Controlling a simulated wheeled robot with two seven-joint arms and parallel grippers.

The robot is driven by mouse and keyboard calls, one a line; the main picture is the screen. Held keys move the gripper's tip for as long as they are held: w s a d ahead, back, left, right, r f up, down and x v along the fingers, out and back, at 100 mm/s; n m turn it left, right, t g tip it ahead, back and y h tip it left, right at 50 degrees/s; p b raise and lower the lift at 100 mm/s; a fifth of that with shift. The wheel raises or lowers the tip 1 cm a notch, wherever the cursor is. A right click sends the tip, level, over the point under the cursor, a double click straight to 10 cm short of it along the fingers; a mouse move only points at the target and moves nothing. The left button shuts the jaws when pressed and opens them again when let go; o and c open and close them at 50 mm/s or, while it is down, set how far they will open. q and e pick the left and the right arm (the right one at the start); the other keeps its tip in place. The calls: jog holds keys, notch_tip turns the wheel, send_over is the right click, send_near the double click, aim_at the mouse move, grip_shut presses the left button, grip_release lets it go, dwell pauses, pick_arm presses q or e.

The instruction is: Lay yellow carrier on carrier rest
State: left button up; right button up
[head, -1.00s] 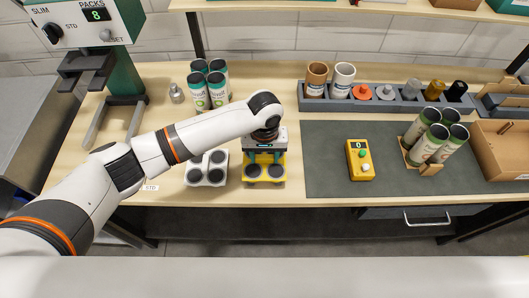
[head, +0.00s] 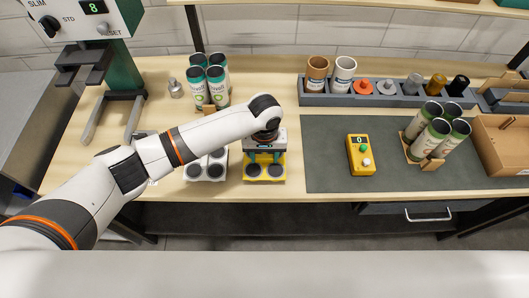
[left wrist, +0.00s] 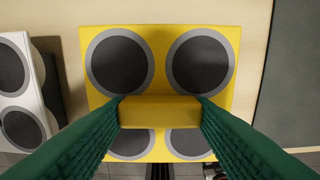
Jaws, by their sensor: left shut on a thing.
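The yellow carrier (head: 264,178) is at the front of the wooden worktop, left of the dark mat. In the left wrist view its yellow top (left wrist: 159,50) shows several round dark pads with grey rings, and a raised yellow handle bar (left wrist: 158,114) across the middle. My left gripper (head: 264,159) comes down from above, and its green fingers (left wrist: 159,105) are shut on that bar from both sides. I see no clear gap under the carrier, but cannot tell whether it touches the worktop. I cannot pick out the carrier rest. My right gripper is out of view.
A white carrier (head: 206,168) stands just left of the yellow one. Several green-topped cans (head: 208,82) stand behind it. A grey rack (head: 390,97) lies behind.

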pick_arm(q)
jog(key=o, duration=1)
notch_tip(320, 180, up, 12)
jog(key=b, duration=0.2)
jog(key=shift+f, duration=0.1)
dwell(0.3)
